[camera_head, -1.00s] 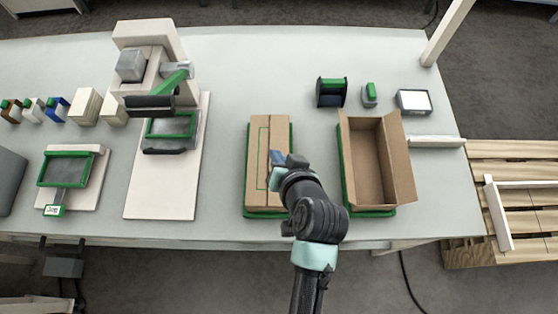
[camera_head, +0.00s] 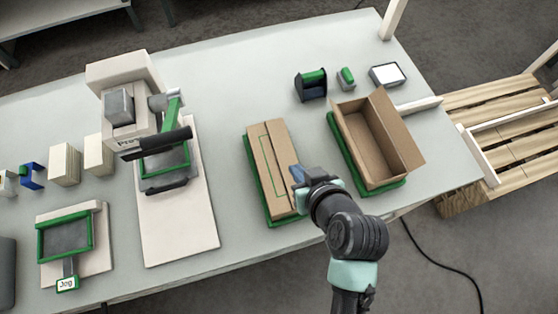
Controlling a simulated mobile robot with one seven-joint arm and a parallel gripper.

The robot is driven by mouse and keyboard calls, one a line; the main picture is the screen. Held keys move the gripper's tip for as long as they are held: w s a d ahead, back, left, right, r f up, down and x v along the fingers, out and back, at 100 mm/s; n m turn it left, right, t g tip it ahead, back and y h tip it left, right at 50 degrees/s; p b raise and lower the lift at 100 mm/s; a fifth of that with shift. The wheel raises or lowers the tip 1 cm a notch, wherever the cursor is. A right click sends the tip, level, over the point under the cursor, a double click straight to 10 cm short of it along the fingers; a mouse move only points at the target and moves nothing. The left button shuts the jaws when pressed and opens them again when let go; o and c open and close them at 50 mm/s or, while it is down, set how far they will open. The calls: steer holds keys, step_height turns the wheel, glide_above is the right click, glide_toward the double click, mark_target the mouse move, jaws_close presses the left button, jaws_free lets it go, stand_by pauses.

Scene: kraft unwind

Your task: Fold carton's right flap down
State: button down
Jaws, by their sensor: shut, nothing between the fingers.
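The left brown carton (camera_head: 266,160) lies on a green-edged mat (camera_head: 259,185) on the table. Its top looks covered by flaps lying flat, with a green outline and a lengthwise seam. My gripper (camera_head: 298,175) is shut and empty at this carton's right edge, toward its near end. I cannot tell whether it touches the carton. The right carton (camera_head: 355,150) stands open and empty on another green-edged mat (camera_head: 391,188). A panel (camera_head: 398,130) on its right side stands up, leaning outward.
A press-like machine (camera_head: 132,115) stands left of the cartons. A dark tape holder (camera_head: 311,88), a small green-topped item (camera_head: 346,78) and a white-topped box (camera_head: 387,75) stand behind them. A wooden pallet (camera_head: 505,130) is at the right.

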steer(key=p, duration=0.2)
glide_above(281, 159)
steer(key=s+d, duration=0.1)
steer(key=s, duration=0.2)
steer(key=f, duration=0.7)
steer(key=shift+w+d, duration=0.15)
steer(key=shift+w, duration=0.05)
step_height(281, 159, down, 3)
steer(key=shift+p, duration=0.3)
steer(key=shift+f, duration=0.55)
